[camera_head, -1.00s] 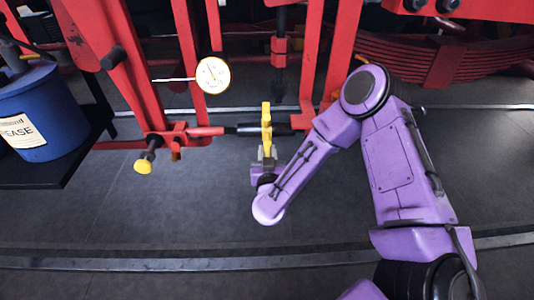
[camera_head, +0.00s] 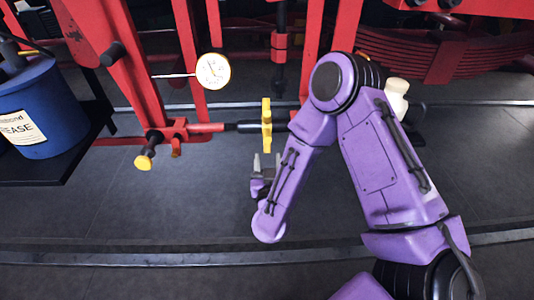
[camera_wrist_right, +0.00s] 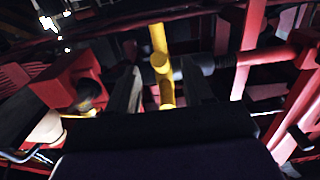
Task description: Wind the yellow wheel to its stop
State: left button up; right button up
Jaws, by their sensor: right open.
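The yellow wheel (camera_head: 267,125) sits on a dark horizontal shaft (camera_head: 248,126) in the red frame, seen nearly edge-on in the head view. My right gripper (camera_head: 266,160) is open, just below the wheel and apart from it. In the right wrist view the yellow wheel (camera_wrist_right: 162,65) shows as a bar with a round knob, ahead of and between the two dark fingers (camera_wrist_right: 158,92). Nothing is held in the gripper. My left gripper is not in view.
A white dial gauge (camera_head: 213,71) stands left of the wheel. A yellow-ended knob (camera_head: 143,162) hangs at lower left. A blue grease bucket (camera_head: 40,105) stands on a black shelf (camera_head: 60,170) at far left. Red posts surround the shaft; the floor below is clear.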

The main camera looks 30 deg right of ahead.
aim_at(267, 138)
jog(key=shift+s+a, duration=0.15)
jog(key=shift+s, duration=0.15)
jog(key=shift+r, duration=0.1)
jog(key=r+p, duration=0.4)
jog(key=s+r+p, duration=0.1)
jog(key=r+p, duration=0.1)
jog(key=shift+a+r, duration=0.3)
jog(key=shift+a, duration=0.05)
jog(key=x, duration=0.3)
jog(key=f+x, duration=0.1)
jog(key=x, duration=0.1)
jog(key=shift+w+d+r, duration=0.15)
jog(key=shift+w, duration=0.1)
grip_shut()
